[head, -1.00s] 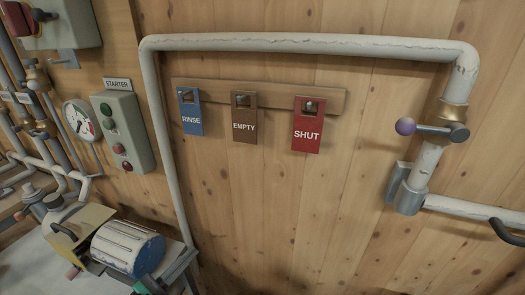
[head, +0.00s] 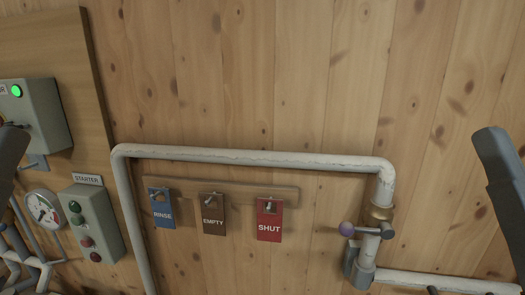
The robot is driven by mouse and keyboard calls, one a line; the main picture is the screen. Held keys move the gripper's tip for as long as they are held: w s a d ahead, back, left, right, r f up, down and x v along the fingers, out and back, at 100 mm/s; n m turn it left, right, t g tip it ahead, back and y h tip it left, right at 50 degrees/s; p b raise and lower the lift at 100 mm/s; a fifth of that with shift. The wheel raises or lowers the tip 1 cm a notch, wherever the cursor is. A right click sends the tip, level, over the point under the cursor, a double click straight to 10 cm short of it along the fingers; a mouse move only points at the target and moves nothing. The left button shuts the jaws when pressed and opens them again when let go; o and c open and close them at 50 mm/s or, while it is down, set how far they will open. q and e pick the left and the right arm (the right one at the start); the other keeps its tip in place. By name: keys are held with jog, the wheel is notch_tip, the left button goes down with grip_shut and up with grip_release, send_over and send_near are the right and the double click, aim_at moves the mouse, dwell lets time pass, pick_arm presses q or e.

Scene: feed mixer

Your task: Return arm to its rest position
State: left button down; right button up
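A dark grey part of my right arm (head: 502,185) stands at the right edge of the head view. A dark part of my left arm (head: 9,158) shows at the left edge. Neither visible arm part overlaps the tags or the valve in this view.
Blue RINSE (head: 161,208), brown EMPTY (head: 213,214) and red SHUT (head: 269,219) tags hang on a wooden rail (head: 240,190). A white pipe (head: 250,157) frames them. A starter box (head: 91,223) and gauge (head: 43,208) are at left.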

notch_tip(320, 180, up, 30)
jog(key=p, duration=2.7)
